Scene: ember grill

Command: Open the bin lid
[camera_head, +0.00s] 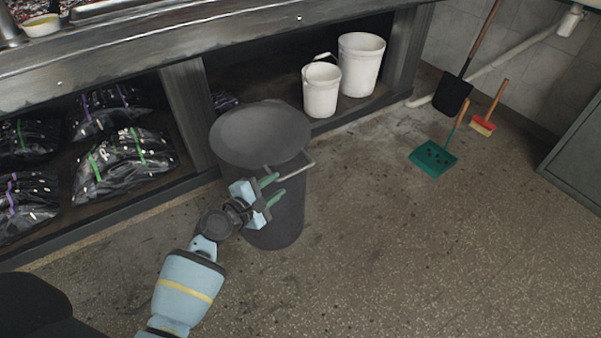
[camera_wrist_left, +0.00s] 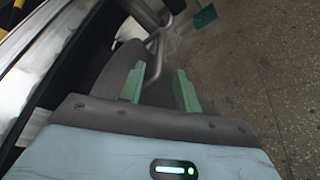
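A dark grey round bin (camera_head: 279,217) stands on the floor in front of the counter. Its lid (camera_head: 260,133) lies on top and looks closed. A light metal handle (camera_head: 299,165) sticks out at the lid's front right edge. My left gripper (camera_head: 279,187) is at the bin's near side, just below and beside the handle. Its green fingers are apart with nothing seen between them. In the left wrist view the open fingers (camera_wrist_left: 160,88) point toward the bin and the handle (camera_wrist_left: 155,62); whether they touch it I cannot tell. My right gripper is not in view.
Two white buckets (camera_head: 321,90) (camera_head: 361,65) stand on the low shelf behind the bin. Black bags (camera_head: 125,160) fill the shelf at left. A green dustpan (camera_head: 433,158), a brush and a shovel are at the right wall. The floor at right front is clear.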

